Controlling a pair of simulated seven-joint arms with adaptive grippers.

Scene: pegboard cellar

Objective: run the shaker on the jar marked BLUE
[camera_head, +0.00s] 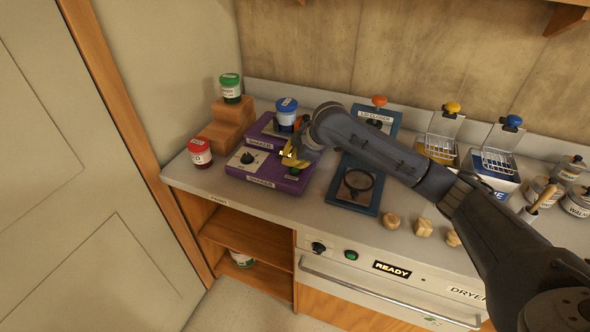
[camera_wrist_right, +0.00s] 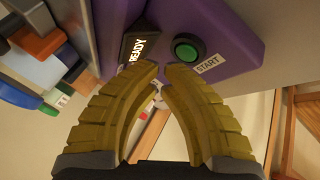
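The purple shaker (camera_head: 225,171) sits on the counter at the left, with a black knob (camera_head: 247,157) on its front panel. A blue-lidded jar (camera_head: 286,106) stands upright at the shaker's back part; its label is too small to read. My right gripper (camera_head: 291,156), with yellow fingers, is low over the shaker's right front. In the right wrist view its fingertips (camera_wrist_right: 162,67) nearly meet, with nothing between them. Just beyond them are the green START button (camera_wrist_right: 186,52) and a display (camera_wrist_right: 139,46) reading READY. Contact with the button does not show. My left gripper is out of view.
A red-lidded jar (camera_head: 200,156) stands left of the shaker. A green-lidded jar (camera_head: 230,90) stands on wooden steps (camera_head: 230,122). Right of the shaker are a blue lid-closer stand (camera_head: 349,205), wooden knobs (camera_head: 391,221) and wire baskets (camera_head: 440,147). A dryer front (camera_head: 372,285) is below.

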